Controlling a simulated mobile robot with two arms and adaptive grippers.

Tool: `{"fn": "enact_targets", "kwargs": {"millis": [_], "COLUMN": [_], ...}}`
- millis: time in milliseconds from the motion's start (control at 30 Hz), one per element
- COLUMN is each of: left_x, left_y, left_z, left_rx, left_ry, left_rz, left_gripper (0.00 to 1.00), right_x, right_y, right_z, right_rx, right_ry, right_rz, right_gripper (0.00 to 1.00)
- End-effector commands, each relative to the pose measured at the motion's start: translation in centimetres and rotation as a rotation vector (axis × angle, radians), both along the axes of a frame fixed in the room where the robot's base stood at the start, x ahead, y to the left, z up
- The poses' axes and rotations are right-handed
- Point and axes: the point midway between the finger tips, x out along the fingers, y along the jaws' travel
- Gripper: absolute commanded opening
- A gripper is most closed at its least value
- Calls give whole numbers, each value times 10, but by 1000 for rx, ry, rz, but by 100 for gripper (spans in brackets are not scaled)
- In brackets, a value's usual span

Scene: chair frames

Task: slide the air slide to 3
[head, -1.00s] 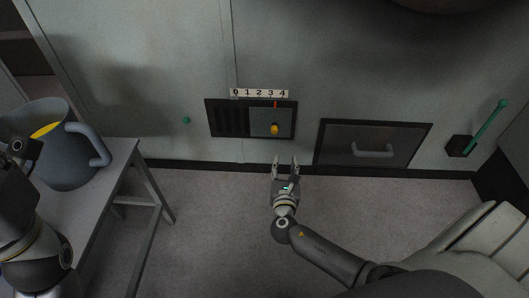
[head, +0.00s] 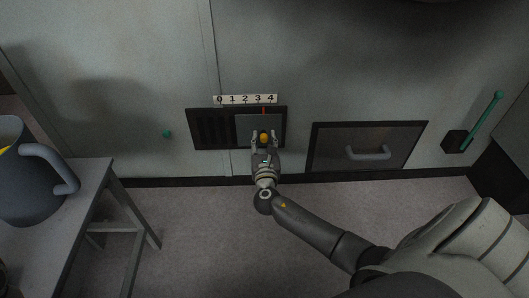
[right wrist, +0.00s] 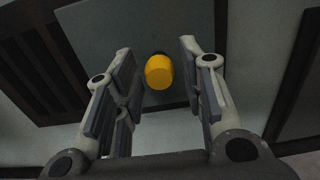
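The air slide is a grey plate (head: 246,122) with a yellow knob (head: 264,136), set in a dark frame with slats showing at left. A white scale (head: 245,99) marked 0 to 4 is above it. The slide's red pointer (head: 264,111) stands between 3 and 4. My right gripper (head: 264,139) is open at the knob, one finger on each side. In the right wrist view the knob (right wrist: 159,71) is between the open fingertips, with gaps on both sides. My left gripper is out of view.
A dark drawer or flap with a grey handle (head: 367,153) is right of the slide. A green lever (head: 484,119) is farther right. A grey jug (head: 32,186) stands on a table (head: 60,238) at left. Floor below the wall is clear between table and arm.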

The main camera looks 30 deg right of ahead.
Motion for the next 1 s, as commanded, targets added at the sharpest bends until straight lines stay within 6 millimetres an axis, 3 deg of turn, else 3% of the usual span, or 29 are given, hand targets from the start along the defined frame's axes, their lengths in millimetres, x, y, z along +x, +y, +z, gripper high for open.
{"fn": "enact_targets", "kwargs": {"millis": [33,267,1000], "left_x": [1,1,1], "left_y": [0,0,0], "left_z": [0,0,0], "left_rx": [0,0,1], "left_ry": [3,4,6], "left_rz": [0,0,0], "left_gripper": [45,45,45], "right_x": [-1,-2,4], "right_y": [1,1,10], "right_z": [0,0,-1], "right_rx": [0,1,4], "right_ry": [2,2,1], "right_rz": [1,1,1], "right_gripper": [28,0,0]}}
